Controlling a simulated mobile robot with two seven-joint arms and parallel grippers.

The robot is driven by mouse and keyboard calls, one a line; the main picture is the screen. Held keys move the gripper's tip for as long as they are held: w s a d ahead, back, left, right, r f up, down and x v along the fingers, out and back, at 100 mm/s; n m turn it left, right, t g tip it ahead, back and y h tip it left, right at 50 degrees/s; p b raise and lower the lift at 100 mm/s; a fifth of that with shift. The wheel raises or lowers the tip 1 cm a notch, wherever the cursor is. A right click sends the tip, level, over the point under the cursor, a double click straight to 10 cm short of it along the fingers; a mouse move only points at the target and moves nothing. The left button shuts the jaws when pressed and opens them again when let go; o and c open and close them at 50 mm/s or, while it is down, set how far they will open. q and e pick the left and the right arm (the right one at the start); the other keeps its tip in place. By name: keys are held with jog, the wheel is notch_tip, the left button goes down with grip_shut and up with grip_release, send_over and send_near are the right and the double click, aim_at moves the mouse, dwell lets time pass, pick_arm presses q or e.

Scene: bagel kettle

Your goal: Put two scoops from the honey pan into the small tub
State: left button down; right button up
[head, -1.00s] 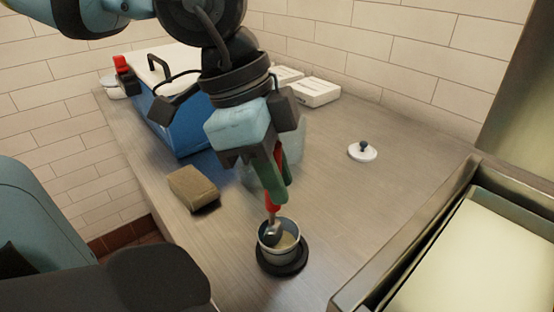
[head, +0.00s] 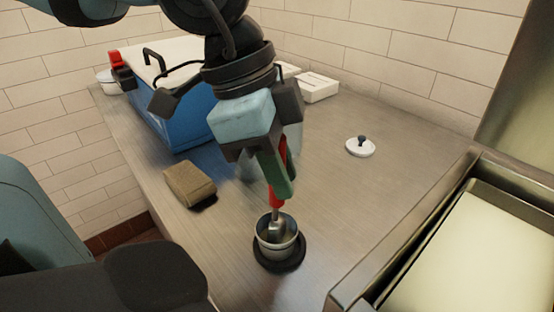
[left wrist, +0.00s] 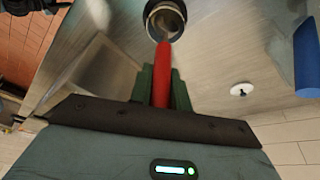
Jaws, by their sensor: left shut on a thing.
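My left gripper (head: 277,188), with green fingers, is shut on the red handle of a scoop (head: 277,203). The red handle also shows between the fingers in the left wrist view (left wrist: 162,80). The scoop's metal end is down inside a small round metal pan (head: 291,243), which stands on a dark round base (head: 283,266). The pan also shows at the top of the left wrist view (left wrist: 165,8). How full it is, I cannot tell. A pale, see-through container (head: 250,167) stands behind the gripper, partly hidden; I cannot tell whether it is the small tub.
A white lid with a dark knob (head: 360,148) lies to the right. A brown block (head: 190,185) and a blue box (head: 178,120) are at the left. White boxes (head: 318,87) stand by the wall. A steel-rimmed well (head: 400,240) lies at the right.

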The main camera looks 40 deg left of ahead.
pick_arm(q)
jog(key=shift+d, duration=0.15)
pick_arm(e)
jog(key=shift+f, duration=0.1)
pick_arm(q)
jog(key=shift+r, duration=0.1)
